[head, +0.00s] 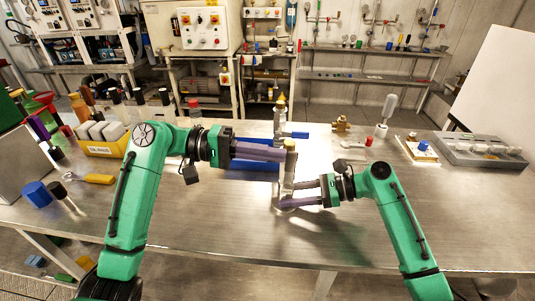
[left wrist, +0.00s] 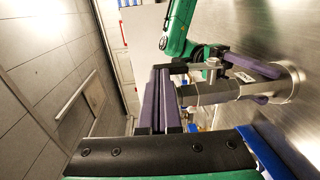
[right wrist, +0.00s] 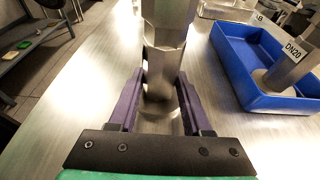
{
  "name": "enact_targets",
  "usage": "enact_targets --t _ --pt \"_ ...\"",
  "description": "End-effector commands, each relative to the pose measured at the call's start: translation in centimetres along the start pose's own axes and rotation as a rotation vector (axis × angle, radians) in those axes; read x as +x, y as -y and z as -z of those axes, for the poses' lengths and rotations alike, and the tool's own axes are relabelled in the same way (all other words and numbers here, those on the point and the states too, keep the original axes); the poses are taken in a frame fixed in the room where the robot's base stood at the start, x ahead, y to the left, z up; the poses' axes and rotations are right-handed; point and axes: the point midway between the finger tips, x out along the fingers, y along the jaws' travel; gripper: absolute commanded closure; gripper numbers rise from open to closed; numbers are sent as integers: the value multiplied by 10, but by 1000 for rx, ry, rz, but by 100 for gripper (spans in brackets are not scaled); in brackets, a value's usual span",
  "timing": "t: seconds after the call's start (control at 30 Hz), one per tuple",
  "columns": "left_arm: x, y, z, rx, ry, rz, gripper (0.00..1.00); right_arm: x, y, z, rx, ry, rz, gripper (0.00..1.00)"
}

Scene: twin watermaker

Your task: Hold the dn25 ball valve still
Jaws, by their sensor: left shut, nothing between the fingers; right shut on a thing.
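The metal valve body (head: 288,172), with a yellow top, stands upright on the table, right of centre in the head view. I take it as the dn25 ball valve; its small label (left wrist: 244,77) is too small to read surely. My right gripper (head: 300,193) is shut on its lower part, one purple finger on each side, as the right wrist view shows around the steel body (right wrist: 165,55). My left gripper (head: 283,152) is shut and empty, its fingertips close to the valve's upper part. I cannot tell whether they touch it.
A blue tray (head: 240,162) lies behind and left of the valve. A DN20 fitting (right wrist: 290,65) stands in it. A yellow bin (head: 103,148) and bottles are at left. A brass fitting (head: 341,124) and a grey rack (head: 480,150) are at right.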

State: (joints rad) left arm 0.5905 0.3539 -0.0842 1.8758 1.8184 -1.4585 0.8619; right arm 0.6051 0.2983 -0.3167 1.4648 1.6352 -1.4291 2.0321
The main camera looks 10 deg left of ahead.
Motion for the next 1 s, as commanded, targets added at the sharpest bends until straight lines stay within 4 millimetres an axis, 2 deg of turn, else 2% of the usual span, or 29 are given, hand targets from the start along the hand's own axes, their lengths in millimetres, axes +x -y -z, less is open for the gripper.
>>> enact_targets --t 0.5,0.77,1.0 --pt "35 -12 0 3 -1 426 100 0 0 1 1 -2 -1 100" --pt "56 -11 0 0 -1 449 100 0 0 1 1 -1 -1 100" --pt "75 -5 0 -1 -1 582 100 0 0 1 1 -1 -1 100"
